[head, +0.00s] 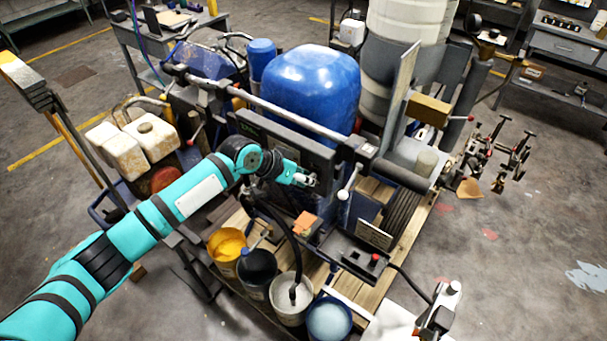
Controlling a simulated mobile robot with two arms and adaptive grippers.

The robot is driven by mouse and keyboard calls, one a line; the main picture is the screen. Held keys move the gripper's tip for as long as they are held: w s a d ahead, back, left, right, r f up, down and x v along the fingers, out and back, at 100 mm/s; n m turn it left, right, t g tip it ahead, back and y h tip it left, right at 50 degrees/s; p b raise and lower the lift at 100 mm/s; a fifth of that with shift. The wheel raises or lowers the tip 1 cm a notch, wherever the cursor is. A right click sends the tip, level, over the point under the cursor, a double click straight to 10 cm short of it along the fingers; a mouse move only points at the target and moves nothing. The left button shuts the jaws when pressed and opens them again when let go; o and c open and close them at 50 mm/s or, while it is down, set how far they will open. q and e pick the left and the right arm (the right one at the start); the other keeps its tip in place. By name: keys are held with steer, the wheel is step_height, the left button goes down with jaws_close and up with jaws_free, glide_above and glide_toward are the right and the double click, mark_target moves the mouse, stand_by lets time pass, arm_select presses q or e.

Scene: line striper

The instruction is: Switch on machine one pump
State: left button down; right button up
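The line striper machine (312,82), with a large blue tank, stands on a wooden pallet in the middle of the head view. My teal left arm reaches in from the lower left. Its small gripper (306,180) is in front of the machine's dark front panel (280,143), left of a pale-tipped lever (347,184). I cannot tell whether its fingers touch anything or how far apart they are. A red knob (375,258) sits on a black tray-like part (350,256) lower right of the gripper. No pump switch can be clearly identified.
Several paint buckets, including a yellow one (227,246) and a white one (291,296), stand below the gripper. A black hose (292,235) hangs into the white bucket. Dirty white canisters (150,139) stand at left. Open concrete floor (520,250) lies to the right.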

arm_select(q)
steer(key=shift+s+d, duration=0.1)
steer(key=shift+d, duration=0.05)
stand_by(0.3)
steer(key=c, duration=1.2)
jaws_free()
steer(key=shift+d, duration=0.1)
steer(key=shift+c, duration=0.2)
steer(key=shift+r, duration=0.1)
steer(key=shift+a+r, duration=0.15)
steer(key=shift+a, duration=0.2)
steer(key=v, duration=1.1)
steer(key=shift+r, duration=0.25)
